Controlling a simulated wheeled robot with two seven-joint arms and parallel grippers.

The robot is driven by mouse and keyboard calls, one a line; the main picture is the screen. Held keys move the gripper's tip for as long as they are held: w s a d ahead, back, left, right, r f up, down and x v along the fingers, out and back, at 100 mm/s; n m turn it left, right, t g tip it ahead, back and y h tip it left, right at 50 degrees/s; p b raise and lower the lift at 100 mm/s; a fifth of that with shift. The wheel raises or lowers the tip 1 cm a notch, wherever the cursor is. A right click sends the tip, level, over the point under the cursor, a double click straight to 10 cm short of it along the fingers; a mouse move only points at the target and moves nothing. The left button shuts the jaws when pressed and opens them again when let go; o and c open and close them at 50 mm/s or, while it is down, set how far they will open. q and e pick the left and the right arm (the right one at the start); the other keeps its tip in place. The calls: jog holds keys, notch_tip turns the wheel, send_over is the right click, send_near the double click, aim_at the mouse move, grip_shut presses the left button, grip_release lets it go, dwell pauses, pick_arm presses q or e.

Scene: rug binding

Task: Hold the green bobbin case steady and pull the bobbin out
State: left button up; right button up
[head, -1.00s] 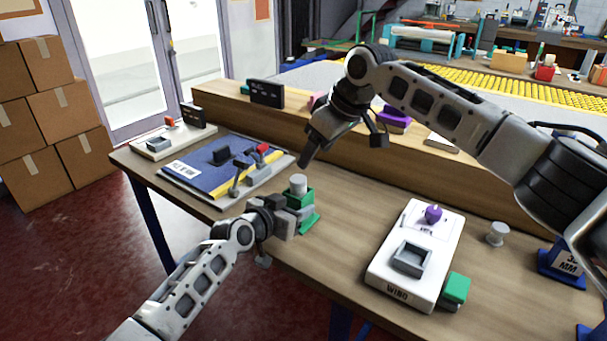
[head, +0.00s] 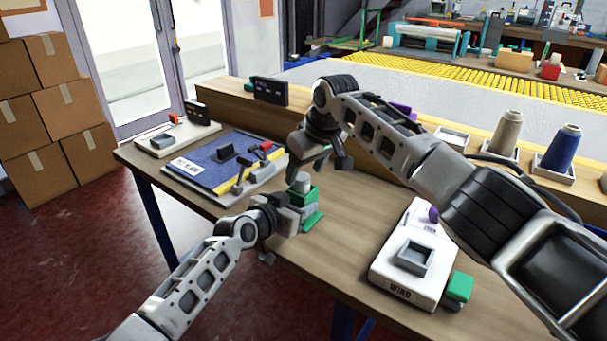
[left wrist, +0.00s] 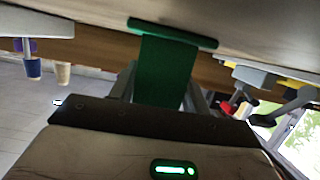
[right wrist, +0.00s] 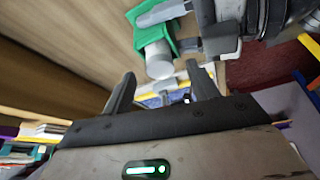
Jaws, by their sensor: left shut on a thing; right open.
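The green bobbin case (head: 312,219) stands on the wooden table, with the light grey bobbin (head: 301,183) sticking up out of its top. My left gripper (head: 294,210) is shut on the case from the left; the left wrist view shows the green case (left wrist: 165,70) between its fingers. My right gripper (head: 294,172) is open and empty, just above and behind the bobbin. In the right wrist view the bobbin (right wrist: 158,60) lies beyond the fingertips, apart from them, with the green case (right wrist: 150,20) behind it.
A white winder (head: 410,262) with a grey square holder stands to the right, a green block (head: 459,287) beside it. A blue mat (head: 215,160) with a small machine lies to the left. Thread cones (head: 506,133) stand on the raised shelf behind.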

aim_at(303, 177)
jog(key=shift+x, duration=1.35)
jog(key=c, duration=1.1)
jog(key=shift+r, duration=0.15)
jog(key=shift+r, duration=4.1)
pick_arm(q)
jog(key=o, duration=1.2)
